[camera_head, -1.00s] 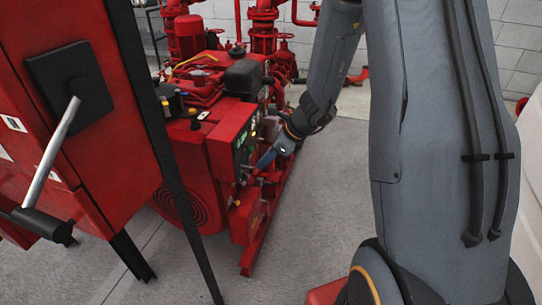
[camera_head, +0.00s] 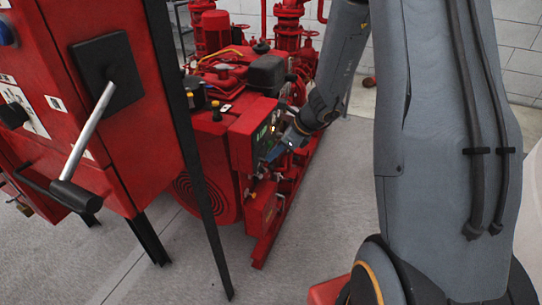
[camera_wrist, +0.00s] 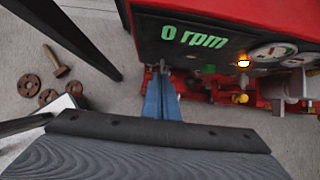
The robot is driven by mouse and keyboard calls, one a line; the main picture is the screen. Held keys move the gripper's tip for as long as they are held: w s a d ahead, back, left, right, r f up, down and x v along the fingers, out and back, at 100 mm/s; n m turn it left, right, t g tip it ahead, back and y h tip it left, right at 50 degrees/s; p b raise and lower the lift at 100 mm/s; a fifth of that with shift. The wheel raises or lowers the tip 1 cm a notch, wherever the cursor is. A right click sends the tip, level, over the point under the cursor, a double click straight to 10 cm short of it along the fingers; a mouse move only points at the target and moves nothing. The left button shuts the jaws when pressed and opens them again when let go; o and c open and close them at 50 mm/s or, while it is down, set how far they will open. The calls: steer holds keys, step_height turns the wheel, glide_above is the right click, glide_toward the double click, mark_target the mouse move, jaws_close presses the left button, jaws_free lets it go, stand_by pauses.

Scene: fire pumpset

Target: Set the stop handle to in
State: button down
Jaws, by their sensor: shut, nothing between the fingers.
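The red engine control panel (camera_head: 243,150) hangs on the side of the pump engine in the head view. In the wrist view its dark face (camera_wrist: 150,35) shows a green "0 rpm" readout, a lit yellow lamp and round gauges. My gripper (camera_wrist: 162,80) has blue fingers held together and empty, just below the panel's lower edge in the wrist view. In the head view my gripper (camera_head: 270,158) is close in front of the panel's lower part. Red parts lie behind the fingertips; I cannot tell for certain which one is the stop handle, or whether the fingers touch it.
A red cabinet (camera_head: 150,165) with a grey lever (camera_head: 90,130) stands at the left, on black legs. A yellow knob (camera_wrist: 240,99) sits right of my fingers. A bolt (camera_wrist: 56,62) and rusty discs lie on the floor. Grey floor is open in front.

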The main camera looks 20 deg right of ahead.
steer(key=shift+r, duration=0.1)
steer(key=p+v, duration=0.5)
steer(key=v, duration=0.9)
steer(key=s+a+r+n+g+h+p, duration=0.1)
steer(key=s+a+r+n, duration=0.1)
steer(key=s+n, duration=0.5)
steer(key=s+a+r+n+g+h+p, duration=0.2)
steer(key=s+a+r+n, duration=0.1)
steer(key=s+n, duration=0.5)
steer(key=s+a+r+n+g+h+p, duration=0.1)
steer(key=s+a+r+n+h+p, duration=0.1)
steer(key=s+n, duration=0.5)
steer(key=a+r+n, duration=0.1)
steer(key=n, duration=0.3)
steer(key=shift+s+a+r, duration=0.2)
steer(key=shift+a, duration=0.05)
steer(key=shift+d, duration=0.1)
